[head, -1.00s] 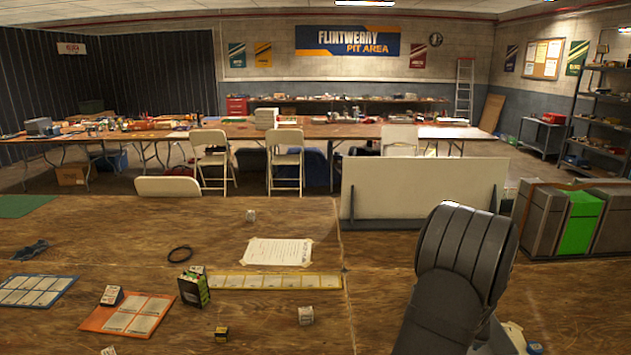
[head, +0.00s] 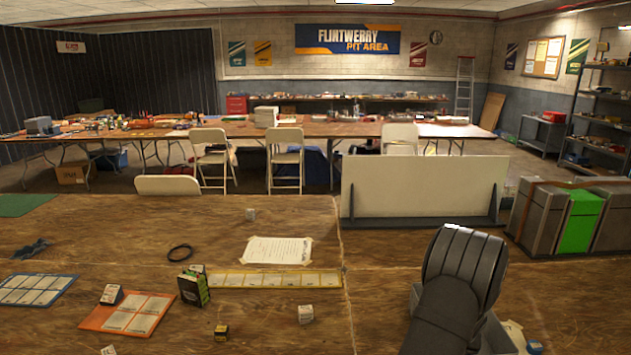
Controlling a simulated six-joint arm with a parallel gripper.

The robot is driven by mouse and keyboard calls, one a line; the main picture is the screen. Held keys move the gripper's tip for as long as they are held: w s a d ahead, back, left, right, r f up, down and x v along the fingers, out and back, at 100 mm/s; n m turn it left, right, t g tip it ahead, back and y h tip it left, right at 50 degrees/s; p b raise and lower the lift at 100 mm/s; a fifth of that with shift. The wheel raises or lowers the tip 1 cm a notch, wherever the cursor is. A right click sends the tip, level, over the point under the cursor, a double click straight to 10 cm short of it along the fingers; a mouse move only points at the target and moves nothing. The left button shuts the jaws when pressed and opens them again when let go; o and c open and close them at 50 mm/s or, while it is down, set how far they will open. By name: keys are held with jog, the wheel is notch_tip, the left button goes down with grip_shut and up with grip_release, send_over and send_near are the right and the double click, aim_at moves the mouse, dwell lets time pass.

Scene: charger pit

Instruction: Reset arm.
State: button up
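My arm stands at the right front of the wooden table (head: 130,236) in the head view, with a dark ribbed link bent over at its top. My gripper is not visible in this view. On the table lie an orange card with pale squares (head: 128,313), a blue-edged card (head: 34,290) and a yellow-edged strip (head: 272,281). A dark box with a green side (head: 194,286) stands at the strip's left end.
Small blocks stand about the table: a white one (head: 305,314), a yellow and black one (head: 221,332) and one near the back (head: 250,214). A white panel (head: 420,190) stands at the back right. Grey and green bins (head: 580,220) are at the far right.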

notch_tip(320, 180, up, 14)
jog(key=r, duration=0.1)
jog(key=s+d+m+h, duration=0.1)
jog(key=s+d+m, duration=0.2)
jog(key=s, duration=0.6)
jog(key=s+d+m+g, duration=0.1)
jog(key=s+d+m, duration=0.2)
jog(key=s+d, duration=0.4)
jog(key=s+d+f+m+g+h, duration=0.1)
jog(key=s+d+m, duration=0.2)
jog(key=s, duration=0.8)
jog(key=d, duration=0.2)
jog(key=shift+d+h, duration=0.3)
jog(key=shift+d, duration=0.05)
